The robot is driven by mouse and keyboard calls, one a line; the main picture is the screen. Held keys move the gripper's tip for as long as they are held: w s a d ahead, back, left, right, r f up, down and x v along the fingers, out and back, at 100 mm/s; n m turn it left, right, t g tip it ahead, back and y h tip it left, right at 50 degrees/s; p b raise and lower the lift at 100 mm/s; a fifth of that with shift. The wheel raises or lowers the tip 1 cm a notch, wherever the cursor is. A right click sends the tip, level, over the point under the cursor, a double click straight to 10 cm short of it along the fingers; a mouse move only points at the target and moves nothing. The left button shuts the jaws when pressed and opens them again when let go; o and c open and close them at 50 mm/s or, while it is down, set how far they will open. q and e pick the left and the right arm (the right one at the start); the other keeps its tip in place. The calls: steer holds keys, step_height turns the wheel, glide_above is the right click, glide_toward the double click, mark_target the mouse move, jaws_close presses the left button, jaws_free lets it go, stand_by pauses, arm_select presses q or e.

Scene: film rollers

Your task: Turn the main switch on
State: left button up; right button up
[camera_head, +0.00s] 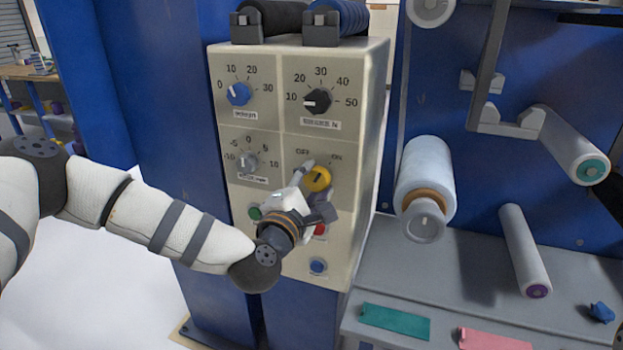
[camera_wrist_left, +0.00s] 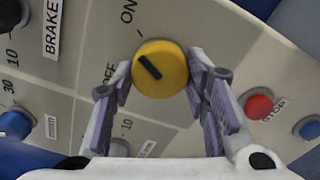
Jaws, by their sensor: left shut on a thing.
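The main switch is a round yellow knob (camera_head: 317,179) on the beige control panel, with OFF at its upper left and ON at its upper right. In the left wrist view the yellow knob (camera_wrist_left: 160,68) has a dark pointer mark that slants to a spot between the OFF and ON labels. My left gripper (camera_head: 315,188) is at the panel, shut on the knob. In the left wrist view its two fingers (camera_wrist_left: 158,82) stand on either side of the knob. Part of the OFF label is hidden by a finger there. My right gripper is not in view.
A blue dial (camera_head: 239,94), a black dial (camera_head: 318,101) and a grey dial (camera_head: 247,162) sit above and left. Near my gripper are a green button (camera_head: 255,213), a red stop button (camera_wrist_left: 259,107) and a blue button (camera_head: 318,266). Film rollers (camera_head: 425,180) stand right.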

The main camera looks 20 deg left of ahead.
arm_select(q)
steer(key=shift+m, duration=0.6)
steer(key=shift+m+p, duration=0.3)
steer(key=o, duration=1.1)
steer(key=shift+o, duration=0.2)
steer(key=s, duration=1.2)
steer(key=shift+a, duration=0.25)
